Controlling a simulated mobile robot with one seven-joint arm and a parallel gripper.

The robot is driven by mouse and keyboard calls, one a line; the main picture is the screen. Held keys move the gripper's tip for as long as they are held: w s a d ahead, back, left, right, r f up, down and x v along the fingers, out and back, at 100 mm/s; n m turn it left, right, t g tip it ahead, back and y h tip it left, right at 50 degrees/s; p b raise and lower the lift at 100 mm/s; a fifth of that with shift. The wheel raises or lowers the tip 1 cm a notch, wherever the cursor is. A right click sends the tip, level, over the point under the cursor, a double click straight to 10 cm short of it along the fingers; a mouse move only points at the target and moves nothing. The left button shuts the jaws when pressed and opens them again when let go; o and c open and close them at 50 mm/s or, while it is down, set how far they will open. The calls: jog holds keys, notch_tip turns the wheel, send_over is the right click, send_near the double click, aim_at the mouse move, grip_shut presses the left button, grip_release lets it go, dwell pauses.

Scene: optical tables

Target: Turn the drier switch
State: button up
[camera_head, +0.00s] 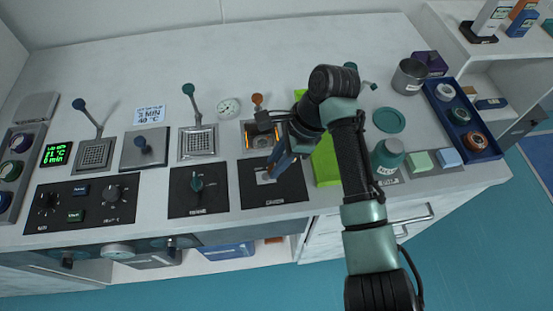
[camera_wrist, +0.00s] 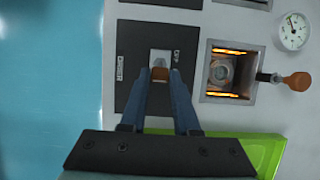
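The drier switch has a dark panel (camera_wrist: 130,65) lettered DRIER and OFF in the wrist view. The panel also shows in the head view (camera_head: 291,192), on the front part of the bench. A pale plate (camera_wrist: 160,55) on it carries a small orange-brown lever (camera_wrist: 160,75). My gripper (camera_wrist: 161,78) has its blue fingers on either side of this lever. The lever appears to fill the gap at the tips, but I cannot tell whether they press on it. In the head view my gripper (camera_head: 273,170) reaches down to the panel, partly covering the switch.
Behind the panel is a glowing heater well (camera_head: 259,138) with an orange-knobbed lever (camera_wrist: 298,81). Another dark panel with a knob (camera_head: 197,184) is to the left. A gauge (camera_head: 228,107) stands farther back.

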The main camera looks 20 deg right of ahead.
grip_shut()
jog(key=shift+r+p, duration=0.15)
jog(key=shift+p, duration=0.25)
